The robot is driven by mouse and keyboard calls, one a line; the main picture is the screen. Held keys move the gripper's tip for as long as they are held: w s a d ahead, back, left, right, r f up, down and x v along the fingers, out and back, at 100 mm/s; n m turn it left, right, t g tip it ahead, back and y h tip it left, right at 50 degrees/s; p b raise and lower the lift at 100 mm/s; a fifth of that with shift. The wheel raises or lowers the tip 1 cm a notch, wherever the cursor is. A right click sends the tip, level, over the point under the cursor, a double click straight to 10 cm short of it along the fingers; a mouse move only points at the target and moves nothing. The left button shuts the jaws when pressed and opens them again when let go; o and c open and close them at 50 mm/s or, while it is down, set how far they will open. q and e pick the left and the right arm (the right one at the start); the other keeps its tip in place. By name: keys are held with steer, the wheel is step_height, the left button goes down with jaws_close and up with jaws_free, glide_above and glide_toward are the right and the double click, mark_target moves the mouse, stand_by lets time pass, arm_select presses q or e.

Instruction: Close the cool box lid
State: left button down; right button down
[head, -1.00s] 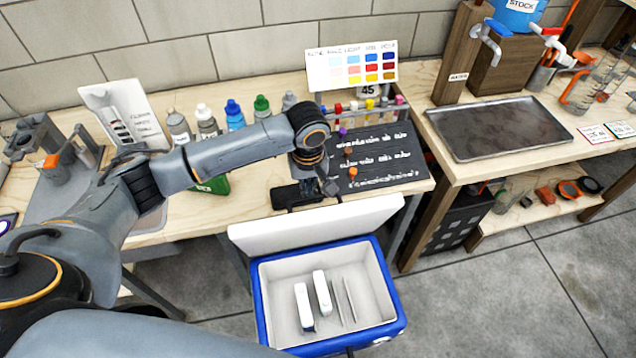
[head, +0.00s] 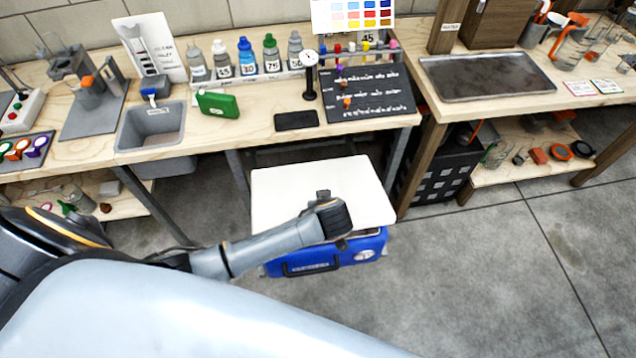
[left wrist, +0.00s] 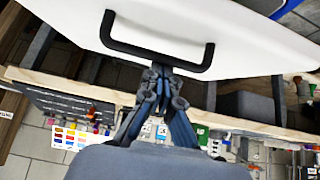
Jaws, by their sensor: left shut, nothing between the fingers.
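The cool box's blue body (head: 335,257) stands on the floor in front of the bench. Its white lid (head: 285,185) is swung down over the box. A dark strip shows near the front right, between lid and body, and I cannot tell if the lid is fully seated. My left arm reaches over the lid's front, hiding part of it. In the left wrist view, my left gripper (left wrist: 160,72) is shut and empty, its fingertips close to a black handle (left wrist: 155,42) on the white lid (left wrist: 235,30); contact is unclear. My right gripper is out of view.
The wooden bench (head: 255,140) behind holds bottles, a green case (head: 218,104), a grey sink (head: 152,128) and a black board (head: 365,95). A black crate (head: 435,175) stands under the bench to the right. The floor at right is clear.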

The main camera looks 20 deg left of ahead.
arm_select(q)
steer(key=s+f+b, duration=0.1)
steer(key=f, duration=0.1)
steer(key=s+d+f+b, duration=0.1)
steer(key=f, duration=0.1)
steer(key=s+d+f+b, duration=0.1)
steer(key=f, duration=0.2)
steer(key=shift+s+d+f, duration=0.2)
steer(key=shift+s+f, duration=0.35)
steer(key=shift+f, duration=0.25)
steer(key=shift+w+f, duration=0.1)
steer(key=shift+w, duration=0.15)
